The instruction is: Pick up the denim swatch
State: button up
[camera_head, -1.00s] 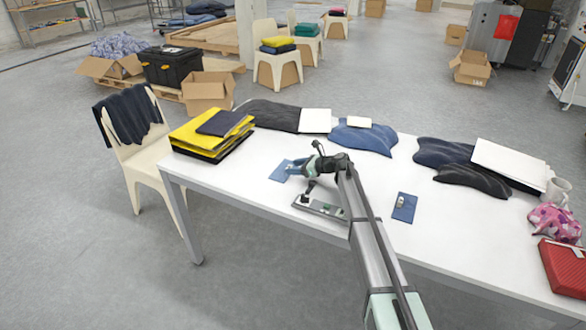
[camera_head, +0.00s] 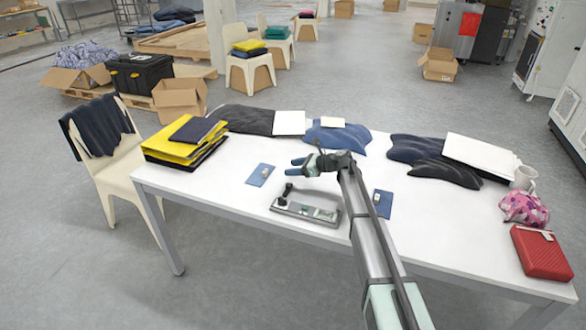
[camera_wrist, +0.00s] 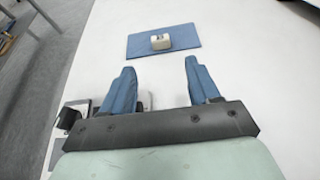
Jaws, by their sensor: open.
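A small blue denim swatch (camera_head: 257,178) lies flat on the white table, left of my gripper (camera_head: 296,167). A second blue swatch (camera_head: 387,209) lies right of my arm, with a small pale item on it. In the wrist view, a blue swatch (camera_wrist: 184,37) lies just beyond the fingertips, with a small beige block (camera_wrist: 160,42) on it; it appears to be the left one. My gripper (camera_wrist: 159,66) is open, its two blue fingers apart, with only white tabletop between them. It is above the table and not touching the swatch.
A grey tray-like device (camera_head: 305,212) with an upright knob lies near the front edge. Folded dark cloths (camera_head: 440,172), a mug (camera_head: 523,177) and a red case (camera_head: 541,254) are at right. Bare tabletop surrounds the left swatch.

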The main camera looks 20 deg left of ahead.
jog(key=shift+c, duration=1.2)
jog(key=shift+a, duration=0.15)
jog(key=s+a+r+n+g+h, duration=0.1)
jog(key=s+a+r+n+h, duration=0.15)
jog(key=s+a+r, duration=0.65)
jog(key=s+a+r+n+g+h, duration=0.1)
jog(key=a+r+n, duration=0.25)
jog(key=a, duration=1.05)
jog(key=n+t+h, duration=0.3)
jog(key=n+h, duration=0.7)
jog(key=n, duration=0.2)
send_over(265, 171)
jog(key=f, duration=1.1)
jog(key=shift+s+a+f, duration=0.2)
jog(key=shift+s, duration=0.15)
jog(key=shift+w+d+f, duration=0.1)
jog(key=shift+w+f, duration=0.15)
jog(key=shift+f, duration=1.05)
jog(key=shift+w+d+f, duration=0.1)
jog(key=shift+w+f, duration=0.1)
jog(key=shift+f, duration=1.1)
